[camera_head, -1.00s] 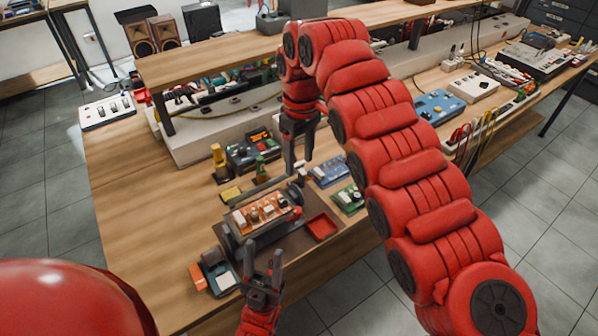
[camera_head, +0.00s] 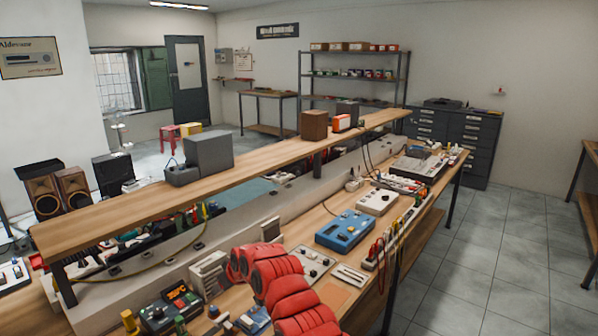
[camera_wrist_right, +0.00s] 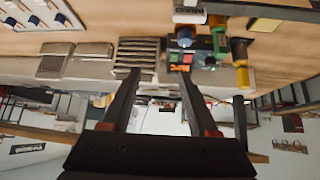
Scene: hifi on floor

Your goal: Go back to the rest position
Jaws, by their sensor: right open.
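My right arm (camera_head: 280,285) is red and segmented, and enters the head view at the bottom centre, over the workbench (camera_head: 340,295). Its gripper does not show in the head view. In the right wrist view my right gripper (camera_wrist_right: 160,78) is open, its two dark fingers spread with nothing between them. That view looks upside down along the bench, with a dark instrument with a red display (camera_wrist_right: 186,58) and a grey slatted box (camera_wrist_right: 137,52) beyond the fingertips. My left arm and gripper are out of view.
A raised wooden shelf (camera_head: 255,160) runs along the bench, with a grey box (camera_head: 208,152) on it. A blue device (camera_head: 345,231) and a white device (camera_head: 378,202) stand on the bench. Open tiled floor (camera_head: 500,265) lies to the right.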

